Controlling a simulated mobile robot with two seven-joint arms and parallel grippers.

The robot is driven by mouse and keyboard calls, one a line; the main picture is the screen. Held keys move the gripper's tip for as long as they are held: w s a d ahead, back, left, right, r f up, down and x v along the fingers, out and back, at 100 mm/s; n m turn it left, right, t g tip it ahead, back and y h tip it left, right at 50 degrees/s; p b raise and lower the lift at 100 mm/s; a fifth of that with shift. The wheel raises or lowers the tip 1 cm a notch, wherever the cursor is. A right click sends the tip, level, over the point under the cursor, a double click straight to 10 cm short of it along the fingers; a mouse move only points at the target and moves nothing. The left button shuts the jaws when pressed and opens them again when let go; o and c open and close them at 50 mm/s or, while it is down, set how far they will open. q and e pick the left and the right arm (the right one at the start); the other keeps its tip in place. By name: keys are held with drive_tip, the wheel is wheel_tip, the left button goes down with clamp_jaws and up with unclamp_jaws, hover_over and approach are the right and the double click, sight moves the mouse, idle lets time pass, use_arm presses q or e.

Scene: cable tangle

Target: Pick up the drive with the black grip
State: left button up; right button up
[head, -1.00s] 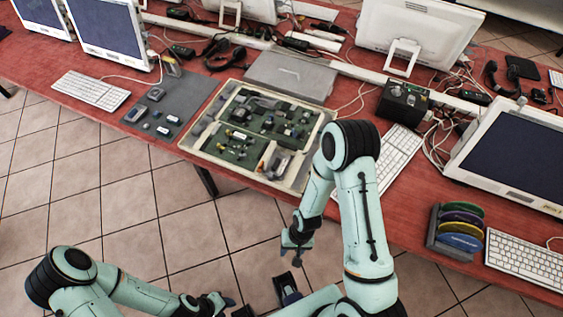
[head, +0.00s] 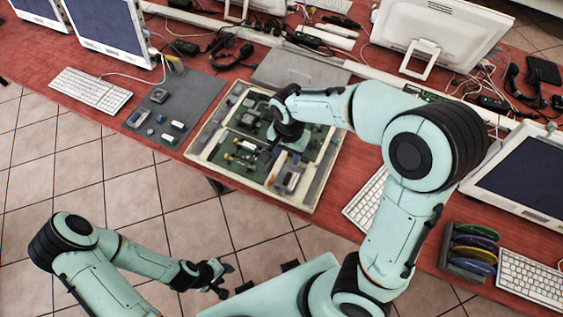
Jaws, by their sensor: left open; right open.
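A shallow light-rimmed tray (head: 193,152) with green compartments holds several small drive-like pieces. They are too small for me to tell for certain which drive has the black grip. My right gripper (head: 272,154) is over the middle of the tray, pointing down, with nothing visibly held. It is open, though its fingers are small and dark against the tray. My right wrist and forearm hide the tray's upper right part. My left gripper (head: 222,281) is open and empty, low over the floor in front of the table, well away from the tray.
A grey mat (head: 195,98) left of the tray carries several small devices. A closed grey laptop (head: 300,70) lies behind the tray. A white keyboard (head: 363,208) and a disc rack (head: 455,263) are to the right. Cables and monitors crowd the back.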

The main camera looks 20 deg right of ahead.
drive_tip(key=b, duration=0.1)
hover_over(289, 175)
drive_tip(key=f, duration=0.7)
drive_tip(key=shift+a+f, duration=0.3)
drive_tip(key=shift+f, duration=0.05)
drive_tip(key=shift+w+f, duration=0.1)
drive_tip(key=shift+f, duration=0.4)
drive_tip(key=f, duration=0.3)
drive_tip(key=shift+d+f, duration=0.3)
drive_tip(key=shift+f, duration=0.5)
use_arm(q)
drive_tip(key=shift+s+f, duration=0.7)
drive_tip(key=shift+f, duration=0.3)
use_arm(e)
clamp_jaws()
